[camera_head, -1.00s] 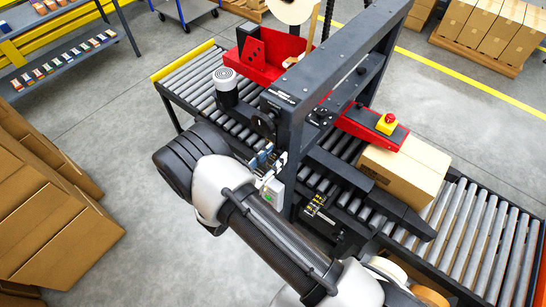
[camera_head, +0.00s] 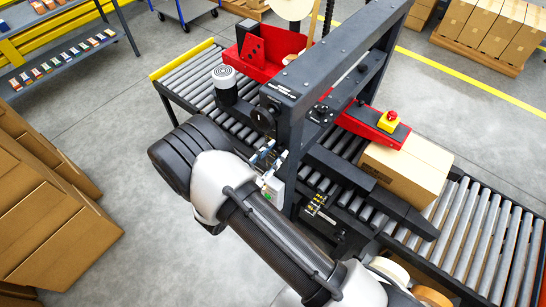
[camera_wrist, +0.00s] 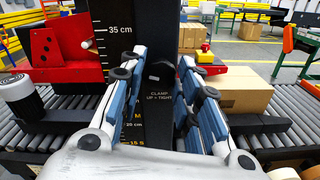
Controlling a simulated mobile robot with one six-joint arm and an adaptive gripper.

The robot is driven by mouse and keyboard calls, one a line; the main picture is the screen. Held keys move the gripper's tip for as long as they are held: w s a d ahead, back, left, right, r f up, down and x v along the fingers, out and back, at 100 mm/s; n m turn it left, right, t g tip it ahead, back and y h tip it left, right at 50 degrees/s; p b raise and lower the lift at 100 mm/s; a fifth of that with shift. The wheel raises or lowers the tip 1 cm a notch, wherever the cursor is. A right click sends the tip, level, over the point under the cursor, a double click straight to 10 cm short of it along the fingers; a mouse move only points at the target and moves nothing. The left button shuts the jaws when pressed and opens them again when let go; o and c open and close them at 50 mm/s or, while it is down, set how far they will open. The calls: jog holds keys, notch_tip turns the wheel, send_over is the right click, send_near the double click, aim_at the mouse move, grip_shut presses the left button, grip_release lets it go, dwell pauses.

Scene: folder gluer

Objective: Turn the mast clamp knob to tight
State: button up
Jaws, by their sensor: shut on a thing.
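The mast clamp knob (camera_wrist: 160,73) is a black knob on the dark mast (camera_wrist: 150,25), just above the white lettering "CLAMP UP = TIGHT" in the wrist view. The finger on the right partly covers the mast edge. A white scale with "35 cm" runs up the mast left of the knob. In the head view my gripper (camera_head: 264,157) is at the near side of the dark machine frame (camera_head: 335,62); the knob is not clearly seen there.
A roller conveyor (camera_head: 486,235) carries a cardboard box (camera_head: 405,170) on the right. A red arm with a yellow-based stop button (camera_head: 388,121) sits above it. A red tape unit (camera_head: 268,55) stands behind the mast. Stacked cartons (camera_head: 45,215) are at left; floor between is clear.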

jog(key=m+b, duration=0.4)
jog(key=shift+f+m, duration=0.25)
jog(key=shift+m, duration=0.05)
jog(key=m+b, duration=0.3)
jog(key=b, duration=0.1)
jog(key=shift+s+f+m+b, duration=0.1)
jog(key=shift+m+b, duration=0.2)
jog(key=shift+b, duration=0.05)
jog(key=m+b, duration=0.5)
jog(key=b, duration=0.2)
jog(key=shift+d, duration=0.1)
jog(key=m+b, duration=0.2)
jog(key=shift+b, duration=0.3)
jog(key=o, duration=1)
jog(key=shift+o, duration=0.2)
